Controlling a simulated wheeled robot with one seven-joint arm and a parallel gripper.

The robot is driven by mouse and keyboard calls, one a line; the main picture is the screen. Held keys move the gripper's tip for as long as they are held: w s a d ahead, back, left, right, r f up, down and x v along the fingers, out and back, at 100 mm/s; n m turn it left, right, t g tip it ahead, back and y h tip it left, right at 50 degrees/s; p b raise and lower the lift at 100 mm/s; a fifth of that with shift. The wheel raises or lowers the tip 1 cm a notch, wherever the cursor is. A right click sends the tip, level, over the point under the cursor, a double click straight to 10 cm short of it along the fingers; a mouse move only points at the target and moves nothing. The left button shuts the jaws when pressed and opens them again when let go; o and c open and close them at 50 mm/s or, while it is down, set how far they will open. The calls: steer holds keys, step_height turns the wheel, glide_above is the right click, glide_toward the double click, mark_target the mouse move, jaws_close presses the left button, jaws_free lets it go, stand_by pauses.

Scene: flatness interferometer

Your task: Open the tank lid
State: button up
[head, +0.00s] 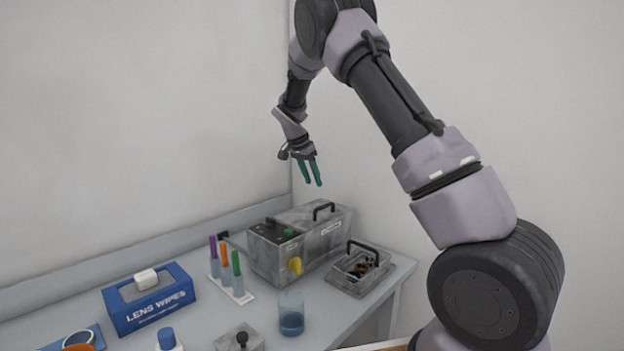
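The tank (312,246) is a grey metal box at the back right of the bench. The tank's left part carries a dark control panel (274,231) with a green button, and a yellow knob or tap (295,266) is on the front. My gripper (314,184) hangs above the lid handle with its teal fingers pointing down. The fingers are a little apart with nothing between them, and clear of the handle.
A small open basket (345,283) with a black handle stands right of the tank, near the bench edge. Walls rise behind.

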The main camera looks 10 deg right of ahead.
steer(key=v, duration=1)
steer(key=shift+r, duration=0.4)
